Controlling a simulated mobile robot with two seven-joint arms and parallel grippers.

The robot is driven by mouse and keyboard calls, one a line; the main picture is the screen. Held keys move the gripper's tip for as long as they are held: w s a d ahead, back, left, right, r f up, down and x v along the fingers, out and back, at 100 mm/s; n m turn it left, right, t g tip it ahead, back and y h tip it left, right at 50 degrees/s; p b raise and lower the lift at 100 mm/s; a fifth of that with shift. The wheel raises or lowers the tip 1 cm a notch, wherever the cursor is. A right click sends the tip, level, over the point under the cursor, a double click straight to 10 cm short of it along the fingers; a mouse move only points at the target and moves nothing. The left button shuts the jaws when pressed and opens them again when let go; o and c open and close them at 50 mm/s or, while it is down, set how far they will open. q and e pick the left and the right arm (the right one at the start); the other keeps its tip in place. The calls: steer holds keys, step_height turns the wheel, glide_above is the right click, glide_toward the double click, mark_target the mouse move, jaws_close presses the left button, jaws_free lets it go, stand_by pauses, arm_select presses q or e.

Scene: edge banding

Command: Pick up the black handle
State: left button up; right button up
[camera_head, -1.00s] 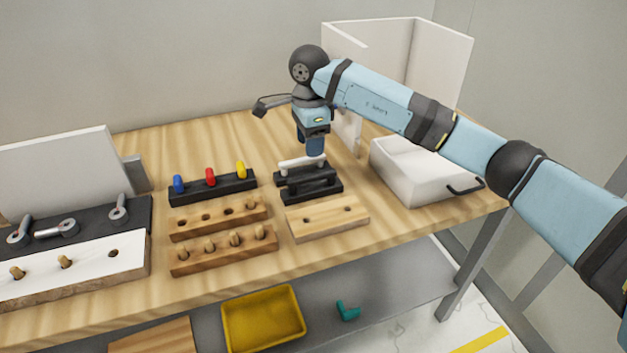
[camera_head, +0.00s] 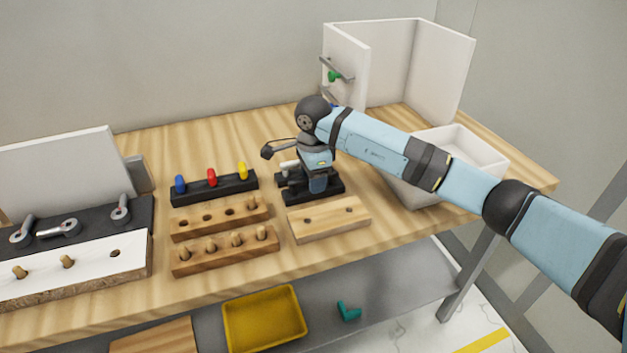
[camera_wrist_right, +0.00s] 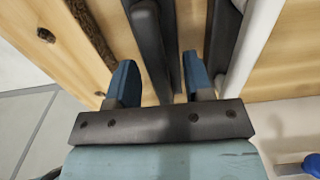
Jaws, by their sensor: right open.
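The black handle (camera_wrist_right: 152,45) appears in the right wrist view as a dark bar between my right gripper's two blue fingers. My right gripper (camera_wrist_right: 160,82) is open, one finger on each side of the bar. I cannot tell whether either finger touches it. In the head view, my right gripper (camera_head: 318,187) is down at the black holders (camera_head: 328,190) behind a light wood block, and covers most of the handle. A white handle (camera_wrist_right: 252,45) lies on the neighbouring black holder, outside the right finger. My left gripper does not show.
The light wood block (camera_head: 332,218) with two holes lies in front. Peg blocks and a black rack (camera_head: 213,190) with blue, red and yellow pieces stand left. A white open box (camera_head: 460,145) and a white upright panel (camera_head: 445,70) stand right and behind.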

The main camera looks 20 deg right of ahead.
jaws_close()
steer(key=shift+r, duration=0.15)
step_height(320, 180, up, 20)
stand_by(0.4)
